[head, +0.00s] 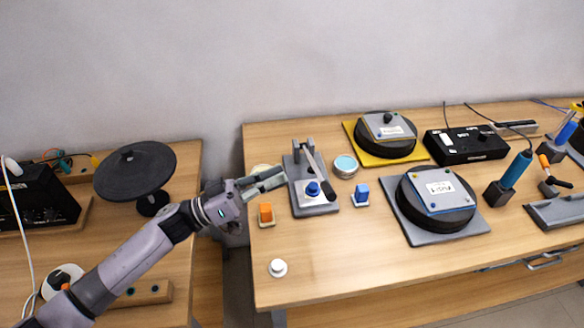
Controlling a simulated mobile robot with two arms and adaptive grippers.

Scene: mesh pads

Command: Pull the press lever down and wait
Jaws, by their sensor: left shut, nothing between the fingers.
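A small press (293,176) with a grey base and uprights stands near the left end of the right-hand table. Its lever (312,162) slants from the uprights toward the front right and ends in a dark grip (327,187). A blue knob-like part (313,188) on a white piece sits at the front of the press, beside the grip. My left gripper (282,174) is shut and empty just left of the press, its fingers pointing right toward it. Whether the fingertips touch the press cannot be told. My right gripper is out of view.
An orange block (266,213), a white knob (278,267), a blue block (361,192) and a round tin (345,165) stand around the press. Two black round devices (437,205) (385,148) lie farther right. The front middle of the table is clear.

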